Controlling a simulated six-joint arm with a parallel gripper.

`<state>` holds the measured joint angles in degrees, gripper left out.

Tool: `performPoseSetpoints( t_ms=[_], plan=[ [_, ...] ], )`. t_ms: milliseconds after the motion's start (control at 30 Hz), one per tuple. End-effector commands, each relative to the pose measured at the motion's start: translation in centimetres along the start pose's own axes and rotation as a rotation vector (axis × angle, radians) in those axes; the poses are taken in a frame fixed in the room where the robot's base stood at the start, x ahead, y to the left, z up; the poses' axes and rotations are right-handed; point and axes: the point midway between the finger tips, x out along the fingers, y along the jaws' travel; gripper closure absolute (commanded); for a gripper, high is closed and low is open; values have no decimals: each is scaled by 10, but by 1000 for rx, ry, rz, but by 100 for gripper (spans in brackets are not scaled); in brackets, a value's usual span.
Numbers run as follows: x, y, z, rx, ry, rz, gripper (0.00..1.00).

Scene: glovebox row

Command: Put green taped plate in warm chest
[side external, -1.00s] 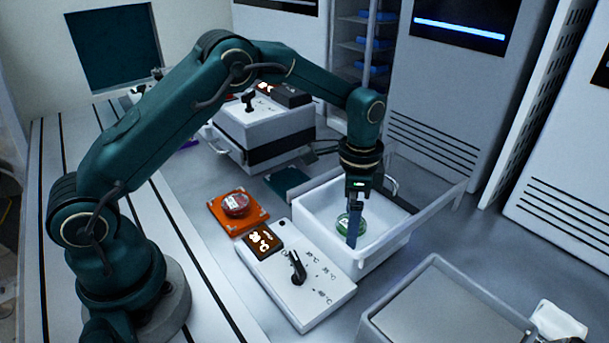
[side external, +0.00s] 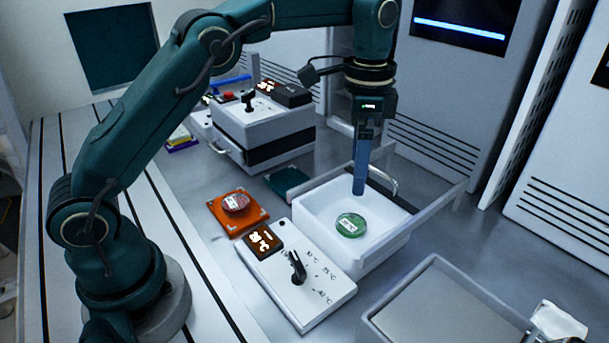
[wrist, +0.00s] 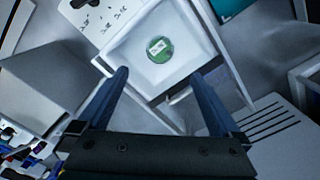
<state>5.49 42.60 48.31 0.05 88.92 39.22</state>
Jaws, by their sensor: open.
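The green taped plate (side external: 351,225) lies flat on the floor of a white open drawer (side external: 311,231), with a white label on top. The drawer belongs to the white unit with a dial and a lit temperature display (side external: 264,240), which appears to be the warm chest. In the wrist view the plate (wrist: 160,49) is in the drawer, ahead of my fingers and apart from them. My gripper (side external: 360,190) is open and empty above the drawer, toward its far side. Its two blue fingers (wrist: 162,95) are spread wide in the wrist view.
A dark green pad (side external: 288,181) lies behind. A second white unit (side external: 262,125) stands farther back. A grey-floored tray (side external: 450,310) is at the front right.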

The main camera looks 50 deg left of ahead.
Motion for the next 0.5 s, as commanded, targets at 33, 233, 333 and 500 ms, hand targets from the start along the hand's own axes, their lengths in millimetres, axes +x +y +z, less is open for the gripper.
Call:
performPoseSetpoints(
  t_ms=[33, 233, 333, 500],
  plan=[
    [-5, 1, 2, -11, 7, -6, 0],
    [-37, 12, 24, -130, 70, -52, 0],
    [-53, 23, 42, -216, 118, -81, 0],
    [-68, 46, 77, -365, 203, -124, 0]
  ],
)
